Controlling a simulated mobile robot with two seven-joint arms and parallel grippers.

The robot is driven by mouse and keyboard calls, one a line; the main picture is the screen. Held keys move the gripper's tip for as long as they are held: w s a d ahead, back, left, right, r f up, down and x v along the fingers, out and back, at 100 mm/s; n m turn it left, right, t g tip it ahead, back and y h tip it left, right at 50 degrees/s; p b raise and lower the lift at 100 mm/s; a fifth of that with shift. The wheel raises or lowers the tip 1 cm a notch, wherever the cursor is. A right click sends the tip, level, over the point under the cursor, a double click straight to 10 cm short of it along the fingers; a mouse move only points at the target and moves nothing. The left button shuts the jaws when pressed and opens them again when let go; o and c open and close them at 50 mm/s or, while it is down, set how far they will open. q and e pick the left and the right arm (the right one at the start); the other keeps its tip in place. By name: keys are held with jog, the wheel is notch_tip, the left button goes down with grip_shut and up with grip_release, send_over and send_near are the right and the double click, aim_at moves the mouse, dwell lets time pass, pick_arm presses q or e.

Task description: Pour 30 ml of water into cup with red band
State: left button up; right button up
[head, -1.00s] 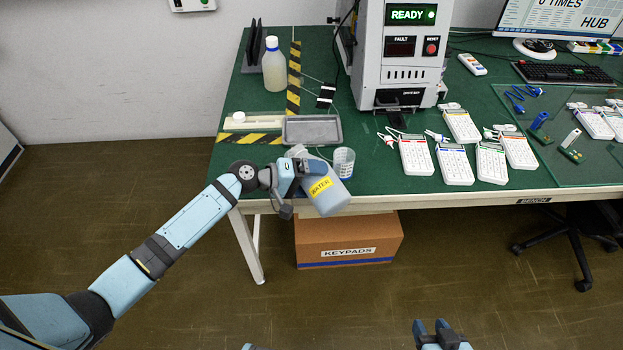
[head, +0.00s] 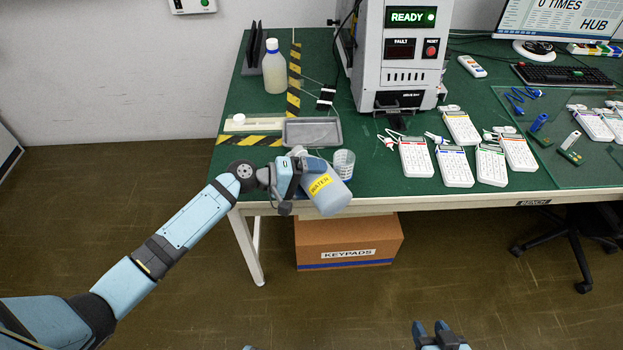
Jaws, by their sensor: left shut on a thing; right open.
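My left gripper (head: 304,171) is shut on a pale translucent bottle (head: 329,195) with a yellow WATER label, at the table's front edge. The bottle is tilted, its top toward the upper left and its base toward the lower right, past the edge. A small clear cup (head: 344,164) stands on the table just right of the bottle's upper part. The bottle partly overlaps it, and I cannot make out a red band. No stream of water shows. My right gripper (head: 430,331) is open and empty at the bottom of the view, away from the table.
A grey tray (head: 312,131) lies behind the bottle. Another capped bottle (head: 274,70) stands at the back left. A grey test machine (head: 403,75) reads READY. Several white keypads (head: 454,167) lie to the right. A KEYPADS box (head: 349,238) sits under the table.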

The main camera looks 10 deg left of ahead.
pick_arm(q)
jog(key=shift+r+h, duration=0.3)
dwell(0.5)
dwell(1.7)
